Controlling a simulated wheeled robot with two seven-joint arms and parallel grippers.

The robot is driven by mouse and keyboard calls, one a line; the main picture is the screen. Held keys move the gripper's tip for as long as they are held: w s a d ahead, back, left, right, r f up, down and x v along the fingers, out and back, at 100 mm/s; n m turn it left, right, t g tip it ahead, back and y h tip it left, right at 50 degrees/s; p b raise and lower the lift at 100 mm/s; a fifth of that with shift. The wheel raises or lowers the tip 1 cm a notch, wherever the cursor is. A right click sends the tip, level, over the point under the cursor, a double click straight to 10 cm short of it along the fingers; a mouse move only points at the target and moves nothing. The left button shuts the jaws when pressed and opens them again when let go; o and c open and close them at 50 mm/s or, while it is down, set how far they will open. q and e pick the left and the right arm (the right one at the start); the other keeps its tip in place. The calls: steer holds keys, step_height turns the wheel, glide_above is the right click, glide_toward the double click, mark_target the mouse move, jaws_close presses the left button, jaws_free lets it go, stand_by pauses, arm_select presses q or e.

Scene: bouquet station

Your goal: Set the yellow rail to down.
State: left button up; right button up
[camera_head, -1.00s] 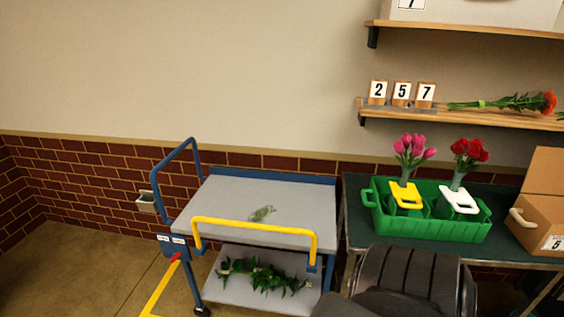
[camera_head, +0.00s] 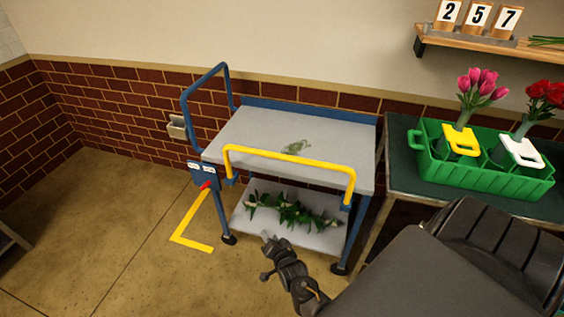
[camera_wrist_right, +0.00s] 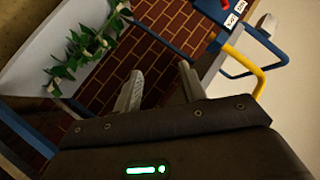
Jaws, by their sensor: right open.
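The yellow rail (camera_head: 290,163) stands up along the front edge of the cart's grey top (camera_head: 262,130). Its ends sit in blue brackets, and its bar is above the tray surface. In the right wrist view the yellow rail (camera_wrist_right: 250,68) shows at the upper right, beyond the fingers. My right gripper (camera_head: 268,240) is low in front of the cart's lower shelf, below the rail and apart from it. In the right wrist view its two fingers (camera_wrist_right: 160,85) are spread with nothing between them. My left gripper is not in view.
A blue post with labels and a red lever (camera_head: 205,185) is at the cart's left front. White flowers with leaves (camera_head: 285,210) lie on the lower shelf. A green crate (camera_head: 485,178) with flowers stands on the table at right. Yellow floor tape (camera_head: 188,222) is left of the cart.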

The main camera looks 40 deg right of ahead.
steer(key=w+d+r+m+t+h+b, duration=0.1)
steer(key=w+d+r+m+t+h, duration=0.15)
steer(key=r, duration=0.45)
steer(key=w+d+r+m+t+h+b, duration=0.1)
steer(key=w+d+r+m+h, duration=0.2)
steer(key=r, duration=0.4)
steer(key=m+h, duration=0.2)
steer(key=m, duration=0.4)
glide_toward(283, 156)
steer(key=w, duration=0.1)
steer(key=shift+n+y, duration=0.25)
steer(key=x, duration=0.3)
steer(key=p+x, duration=0.1)
steer(key=x, duration=0.6)
steer(key=shift+s+d+f, duration=0.2)
steer(key=shift+d+f, duration=0.1)
steer(key=shift+d, duration=0.05)
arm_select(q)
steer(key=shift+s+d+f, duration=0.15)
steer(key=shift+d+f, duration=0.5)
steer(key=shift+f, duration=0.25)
arm_select(e)
steer(key=shift+w+d, duration=0.4)
steer(key=shift+w, duration=0.15)
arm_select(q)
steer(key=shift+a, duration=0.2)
arm_select(e)
steer(key=shift+c, duration=0.2)
